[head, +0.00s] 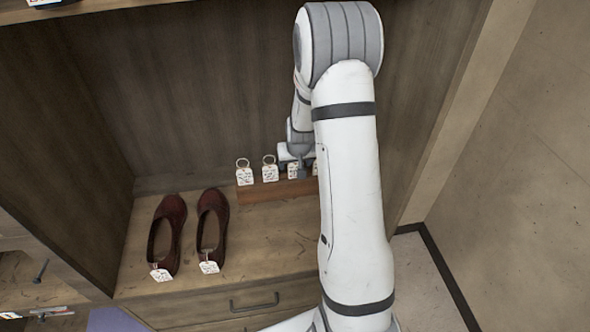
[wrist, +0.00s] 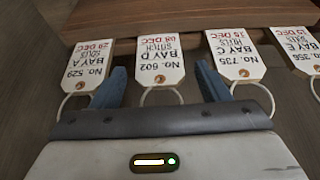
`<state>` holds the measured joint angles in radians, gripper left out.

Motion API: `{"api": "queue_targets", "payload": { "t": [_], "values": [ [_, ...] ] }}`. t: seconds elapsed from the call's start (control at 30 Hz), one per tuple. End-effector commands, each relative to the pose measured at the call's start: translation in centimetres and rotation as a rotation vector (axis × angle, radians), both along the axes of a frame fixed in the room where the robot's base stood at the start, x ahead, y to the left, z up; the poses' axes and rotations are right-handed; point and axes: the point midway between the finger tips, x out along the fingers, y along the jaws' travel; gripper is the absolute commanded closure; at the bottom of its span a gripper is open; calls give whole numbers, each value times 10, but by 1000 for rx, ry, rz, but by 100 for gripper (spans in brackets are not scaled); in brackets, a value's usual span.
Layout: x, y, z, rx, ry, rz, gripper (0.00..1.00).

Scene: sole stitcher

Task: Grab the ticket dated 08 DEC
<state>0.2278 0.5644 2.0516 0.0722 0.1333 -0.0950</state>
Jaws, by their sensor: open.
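The ticket dated 08 DEC (wrist: 157,61) is a white tag marked No. 602, BAY D, STITCH, with its date in red. It appears upside down in the wrist view, with a metal ring (wrist: 161,92) at its near end. My gripper (wrist: 161,76) is open, with one blue finger on each side of this ticket and a gap to it on both sides. In the head view my gripper (head: 302,172) is at the row of tags, partly hidden by my arm. Writing on the tags is too small to read there.
The No. 529 ticket (wrist: 89,66) is just left of the fingers, and the No. 735 ticket (wrist: 235,56) just right. Another ticket (wrist: 299,50) lies farther right. They rest on a wooden block (head: 262,191). Tagged dark red shoes (head: 168,235) stand left on the shelf.

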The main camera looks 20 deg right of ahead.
Motion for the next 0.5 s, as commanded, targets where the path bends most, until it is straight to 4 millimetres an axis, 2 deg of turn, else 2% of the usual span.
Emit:
{"api": "queue_targets", "payload": {
  "t": [0.07, 0.5],
  "values": [
    [0, 0, 0, 0, 0, 0, 31],
    [0, 1, 0, 0, 0, 1, 66]
  ]
}}
